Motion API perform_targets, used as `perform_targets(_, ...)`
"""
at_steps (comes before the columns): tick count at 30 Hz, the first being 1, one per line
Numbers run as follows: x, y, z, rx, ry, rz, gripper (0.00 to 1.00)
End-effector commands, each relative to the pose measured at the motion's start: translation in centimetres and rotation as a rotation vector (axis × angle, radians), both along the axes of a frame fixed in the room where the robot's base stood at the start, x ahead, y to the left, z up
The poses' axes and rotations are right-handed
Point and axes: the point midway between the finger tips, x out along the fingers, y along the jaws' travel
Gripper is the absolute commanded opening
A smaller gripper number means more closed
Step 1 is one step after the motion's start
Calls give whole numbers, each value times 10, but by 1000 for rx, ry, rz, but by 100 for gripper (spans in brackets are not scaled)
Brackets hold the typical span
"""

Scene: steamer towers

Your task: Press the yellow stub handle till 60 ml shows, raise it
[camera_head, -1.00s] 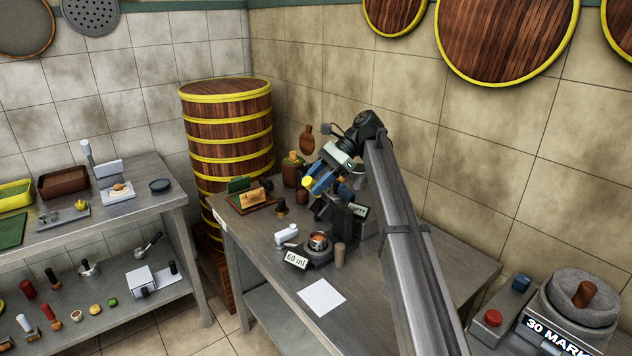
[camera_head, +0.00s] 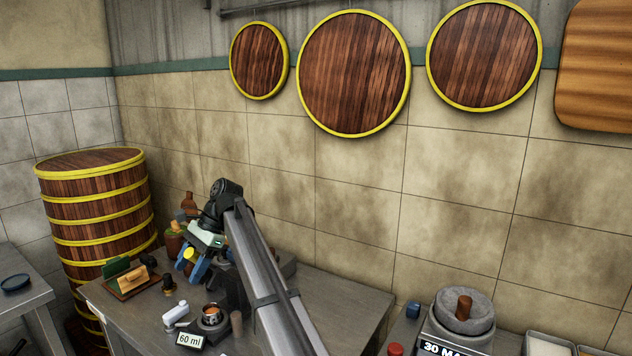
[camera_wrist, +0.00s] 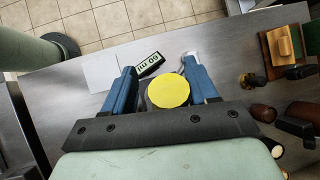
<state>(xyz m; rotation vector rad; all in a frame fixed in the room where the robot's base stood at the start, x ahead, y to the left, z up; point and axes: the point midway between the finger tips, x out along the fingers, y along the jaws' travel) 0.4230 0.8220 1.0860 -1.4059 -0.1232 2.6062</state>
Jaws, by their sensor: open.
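The yellow stub handle (camera_wrist: 168,91) shows as a round yellow top in the wrist view, and also in the head view (camera_head: 190,254). My gripper (camera_head: 192,267) is open, with one blue finger on each side of the handle; I cannot tell whether they touch it. The same fingers (camera_wrist: 160,72) frame the handle in the wrist view. A small sign reading "60 ml" (camera_head: 190,340) stands in front of a metal cup with orange-brown contents (camera_head: 211,312). The sign also shows upside down in the wrist view (camera_wrist: 150,66). My arm hides much of the dispenser body.
A wooden board with a block (camera_head: 131,280), a dark stamp-like piece (camera_head: 168,283) and brown bottles (camera_head: 175,240) are farther left. The steel table's (camera_head: 345,297) right side is bare.

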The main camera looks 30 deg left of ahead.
Motion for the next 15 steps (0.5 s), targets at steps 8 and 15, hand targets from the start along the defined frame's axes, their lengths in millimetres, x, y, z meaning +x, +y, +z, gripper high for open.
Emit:
perform_targets(8,-26,-3,-32,0,-224,3,58)
perform_targets(15,-38,-3,-62,-1,-413,2,58)
